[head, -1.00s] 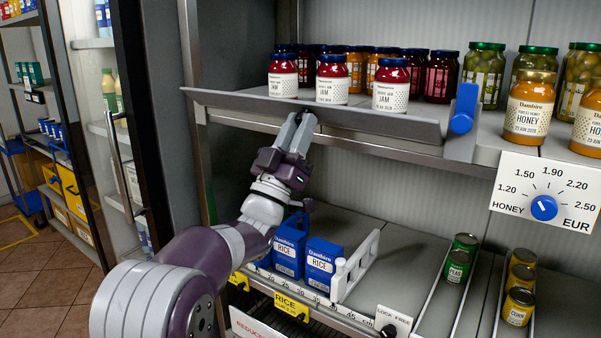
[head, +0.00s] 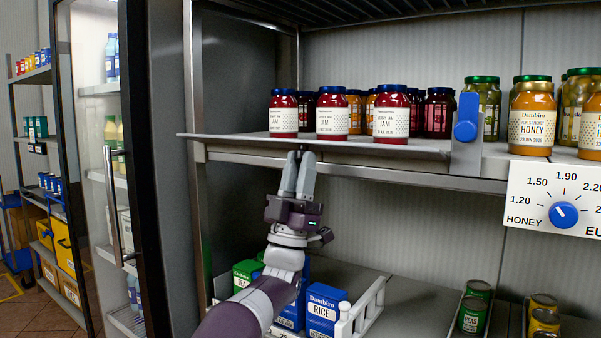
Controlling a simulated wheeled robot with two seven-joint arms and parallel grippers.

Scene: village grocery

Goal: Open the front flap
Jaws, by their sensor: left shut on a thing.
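The front flap (head: 235,141) is a long grey panel along the front edge of the upper shelf, below the jam jars. It shows as a thin, nearly level strip sticking out towards me, and its left end reaches past the shelf post. My left gripper (head: 298,157) points up from below and is shut on the front flap at its lower front edge, left of the middle. The fingertips partly merge with the edge, so the exact grip is hard to see. My right gripper is not in view.
Several jam jars (head: 332,113) stand just behind the flap. A blue knob (head: 465,131) on a grey bracket is at its right end. Honey jars (head: 531,118) and a price dial (head: 563,215) are further right. Rice boxes (head: 325,308) stand below my arm.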

